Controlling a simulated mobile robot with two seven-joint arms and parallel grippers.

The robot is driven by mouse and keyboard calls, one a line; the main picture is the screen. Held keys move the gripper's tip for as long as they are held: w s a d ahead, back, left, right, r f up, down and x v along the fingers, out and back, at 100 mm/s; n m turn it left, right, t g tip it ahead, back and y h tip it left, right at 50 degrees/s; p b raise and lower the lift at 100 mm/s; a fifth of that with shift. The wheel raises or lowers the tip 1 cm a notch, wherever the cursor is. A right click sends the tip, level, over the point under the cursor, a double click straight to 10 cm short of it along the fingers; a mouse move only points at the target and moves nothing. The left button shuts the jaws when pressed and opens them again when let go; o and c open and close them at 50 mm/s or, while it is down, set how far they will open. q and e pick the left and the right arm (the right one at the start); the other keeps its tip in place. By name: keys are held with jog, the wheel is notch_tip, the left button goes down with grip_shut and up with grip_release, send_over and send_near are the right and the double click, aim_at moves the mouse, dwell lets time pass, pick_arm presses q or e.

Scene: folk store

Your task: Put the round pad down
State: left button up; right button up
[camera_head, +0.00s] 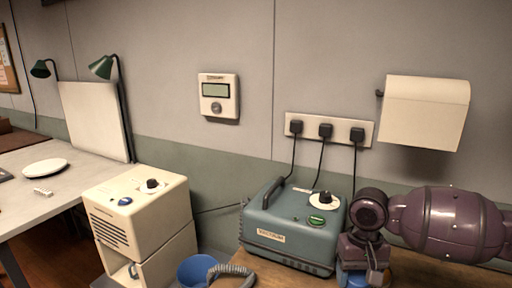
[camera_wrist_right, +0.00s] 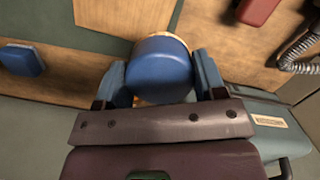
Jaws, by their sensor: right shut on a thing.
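The round pad (camera_wrist_right: 160,70) is blue with a tan edge showing at its far side. It sits between the two fingers of my right gripper (camera_wrist_right: 162,80), which is shut on it. In the head view my right gripper (camera_head: 360,280) points down at the bottom edge, beside the right end of the teal machine. Only bits of blue show around it there. I cannot tell whether the pad touches the wooden table below. My left gripper is not in view.
The teal machine (camera_head: 290,230) stands on the wooden table (camera_head: 240,262), close to my right gripper. A grey hose (camera_head: 232,273), a blue bucket-like thing (camera_head: 193,270) and a cream cabinet (camera_head: 140,215) are further left. In the wrist view a red thing (camera_wrist_right: 257,10) and a blue block (camera_wrist_right: 20,60) lie around.

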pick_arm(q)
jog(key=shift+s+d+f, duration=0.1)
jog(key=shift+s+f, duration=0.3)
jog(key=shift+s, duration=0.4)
pick_arm(e)
jog(key=s+a, duration=0.1)
jog(key=s, duration=0.6)
jog(key=shift+s+f, duration=0.2)
